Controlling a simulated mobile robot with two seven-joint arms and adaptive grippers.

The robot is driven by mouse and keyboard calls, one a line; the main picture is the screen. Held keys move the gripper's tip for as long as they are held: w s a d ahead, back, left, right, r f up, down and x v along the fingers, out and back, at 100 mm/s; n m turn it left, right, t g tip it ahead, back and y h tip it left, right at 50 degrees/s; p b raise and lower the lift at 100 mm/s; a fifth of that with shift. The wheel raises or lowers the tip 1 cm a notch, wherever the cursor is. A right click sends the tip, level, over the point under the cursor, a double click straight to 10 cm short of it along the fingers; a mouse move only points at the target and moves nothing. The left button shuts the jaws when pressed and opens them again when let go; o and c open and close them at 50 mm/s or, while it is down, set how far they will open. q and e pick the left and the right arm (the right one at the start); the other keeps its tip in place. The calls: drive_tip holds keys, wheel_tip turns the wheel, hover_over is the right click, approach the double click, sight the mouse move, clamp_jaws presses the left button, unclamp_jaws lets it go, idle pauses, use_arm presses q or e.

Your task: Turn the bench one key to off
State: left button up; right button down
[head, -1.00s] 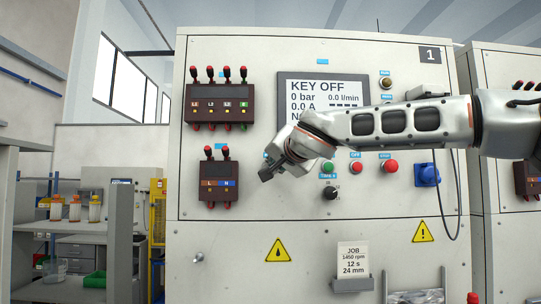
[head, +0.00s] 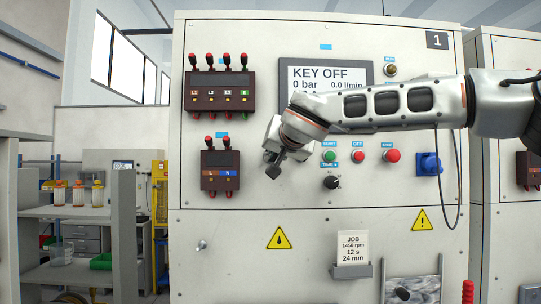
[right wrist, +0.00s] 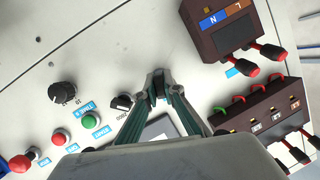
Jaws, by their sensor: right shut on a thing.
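Bench one is the white panel (head: 190,235) with the "1" plate (head: 436,40). Its display (head: 300,82) reads KEY OFF and is partly covered by my right arm. My right gripper (head: 273,170) is at the panel, left of the green start button (head: 329,155). In the right wrist view the fingertips (right wrist: 158,86) meet at the panel face, shut on a small dark piece that looks like the key; the fingers mostly hide it, so its angle cannot be told. My left gripper is not in view.
A half-hidden black knob (right wrist: 122,102) is beside the fingers. A job card (head: 352,246) is below.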

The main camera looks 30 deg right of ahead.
idle(0.3)
drive_tip(key=shift+n+g+h, duration=0.5)
drive_tip(key=shift+n, duration=0.9)
drive_tip(key=c, duration=2.1)
unclamp_jaws()
drive_tip(key=shift+r, duration=0.1)
drive_tip(key=shift+s, duration=0.1)
drive_tip(key=v, duration=1.1)
drive_tip(key=shift+s+a+r, duration=0.15)
drive_tip(key=shift+s, duration=0.2)
